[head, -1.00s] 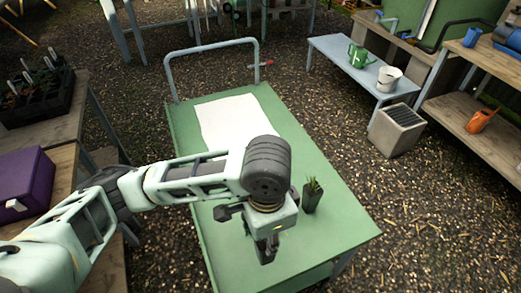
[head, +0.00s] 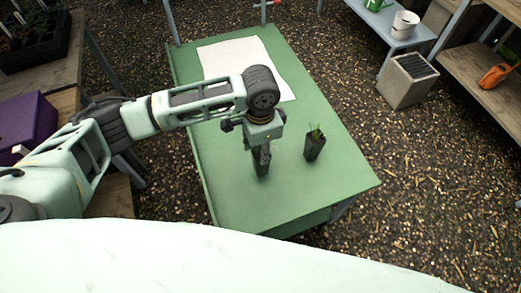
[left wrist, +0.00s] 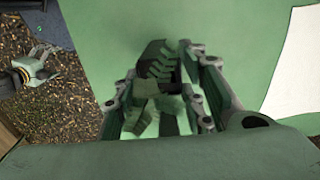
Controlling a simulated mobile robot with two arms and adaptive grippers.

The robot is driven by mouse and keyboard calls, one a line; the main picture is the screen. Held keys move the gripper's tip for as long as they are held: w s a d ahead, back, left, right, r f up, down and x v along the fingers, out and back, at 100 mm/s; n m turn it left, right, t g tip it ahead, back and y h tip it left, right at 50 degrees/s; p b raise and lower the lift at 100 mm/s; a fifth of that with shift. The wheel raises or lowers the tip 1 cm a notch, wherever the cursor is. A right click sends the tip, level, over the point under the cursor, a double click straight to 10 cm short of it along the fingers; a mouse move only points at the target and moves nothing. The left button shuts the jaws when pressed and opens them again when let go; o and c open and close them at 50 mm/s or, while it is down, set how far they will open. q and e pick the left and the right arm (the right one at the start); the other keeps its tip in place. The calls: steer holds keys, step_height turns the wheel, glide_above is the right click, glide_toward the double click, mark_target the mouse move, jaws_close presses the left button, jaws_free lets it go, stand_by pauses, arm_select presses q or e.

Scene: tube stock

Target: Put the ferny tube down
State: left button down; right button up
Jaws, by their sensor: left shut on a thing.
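My left gripper (head: 262,158) points down over the green table (head: 250,205) in the head view. It is shut on a dark square tube (head: 261,170), mostly hidden by the fingers. In the left wrist view the gripper (left wrist: 165,100) has pale green leafy shapes and dark parts of the tube between its fingers. I cannot tell for sure whether the tube's base touches the tabletop. A second dark tube (head: 315,148) with thin grassy green leaves stands upright on the table, to the right of my gripper and apart from it.
A white sheet (head: 240,58) lies on the far part of the table, and shows at the right in the left wrist view (left wrist: 295,60). The table's near and right parts are bare. A purple box (head: 22,120) stands on a wooden bench at the left.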

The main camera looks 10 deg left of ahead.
arm_select(q)
steer(key=shift+f, duration=1.1)
steer(key=c, duration=1.1)
jaws_free()
arm_select(e)
steer(key=shift+s+d+r, duration=0.1)
steer(key=shift+s+d, duration=0.2)
steer(key=shift+s, duration=0.4)
steer(key=shift+w, duration=0.1)
arm_select(q)
steer(key=shift+r, duration=0.3)
step_height(320, 180, up, 12)
steer(key=shift+f+b, duration=0.15)
steer(key=shift+b, duration=0.25)
arm_select(e)
steer(key=shift+w+a+f, duration=0.1)
steer(key=shift+a+f, duration=0.1)
steer(key=shift+f, duration=0.3)
